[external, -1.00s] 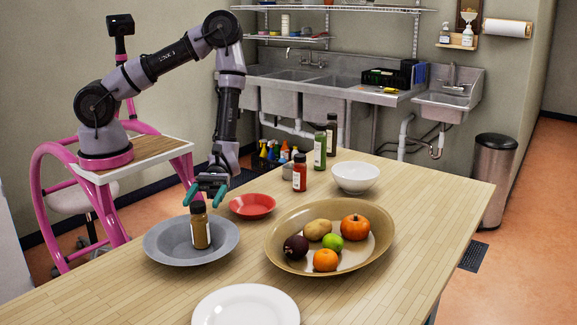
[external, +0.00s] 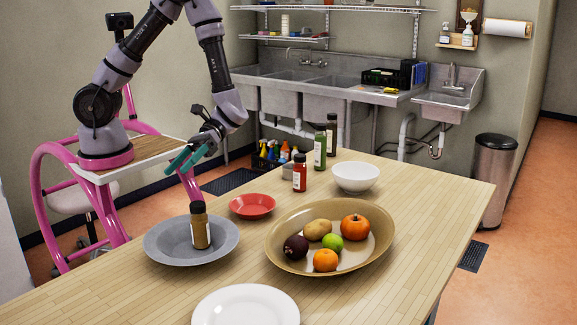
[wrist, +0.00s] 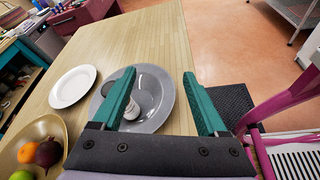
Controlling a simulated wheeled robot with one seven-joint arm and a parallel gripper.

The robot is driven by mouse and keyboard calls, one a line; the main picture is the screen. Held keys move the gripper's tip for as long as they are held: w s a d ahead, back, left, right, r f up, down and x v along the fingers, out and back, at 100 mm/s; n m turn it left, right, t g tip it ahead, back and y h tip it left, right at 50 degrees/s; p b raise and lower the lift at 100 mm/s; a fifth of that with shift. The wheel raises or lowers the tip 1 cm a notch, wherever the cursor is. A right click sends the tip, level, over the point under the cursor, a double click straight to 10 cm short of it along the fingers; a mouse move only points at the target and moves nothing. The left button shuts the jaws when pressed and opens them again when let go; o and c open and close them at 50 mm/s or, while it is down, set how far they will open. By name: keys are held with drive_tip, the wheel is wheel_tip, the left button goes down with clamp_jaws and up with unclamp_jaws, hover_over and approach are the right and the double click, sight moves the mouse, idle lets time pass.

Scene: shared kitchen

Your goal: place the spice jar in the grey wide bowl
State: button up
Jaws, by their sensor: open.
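The spice jar (external: 200,230), brown with a dark cap and a pale label, stands upright inside the grey wide bowl (external: 160,243) on the near left of the table. My gripper (external: 190,160) is open and empty, above and behind the bowl, apart from the jar. In the wrist view my gripper's two green fingers (wrist: 163,100) are spread wide. Between them the grey bowl (wrist: 160,90) shows, with the jar (wrist: 128,108) partly hidden by the left finger.
A tan oval bowl (external: 280,262) of fruit and vegetables sits right of the grey bowl. A red dish (external: 252,206), a white plate (external: 246,306), a white bowl (external: 355,178) and several bottles (external: 320,148) stand on the table. The near left corner is bare.

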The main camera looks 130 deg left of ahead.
drive_tip(key=s+a+r+m+t+y, duration=0.1)
drive_tip(key=s+r+m+y, duration=0.3)
drive_tip(key=r, duration=0.4)
drive_tip(key=s+r+m+t+y, duration=0.2)
drive_tip(key=s+r+m+y, duration=0.2)
drive_tip(key=r+m, duration=0.5)
drive_tip(key=s+a+r+m+t+y, duration=0.1)
drive_tip(key=s+r+m+t+y, duration=0.1)
drive_tip(key=s+r+m+y, duration=0.3)
wheel_tip(320, 180, up, 3)
drive_tip(key=m+y, duration=0.1)
drive_tip(key=y, duration=0.1)
drive_tip(key=shift+a+r+m+t+y, duration=0.2)
drive_tip(key=shift+a+m+t+y, duration=0.1)
drive_tip(key=shift+a, duration=0.05)
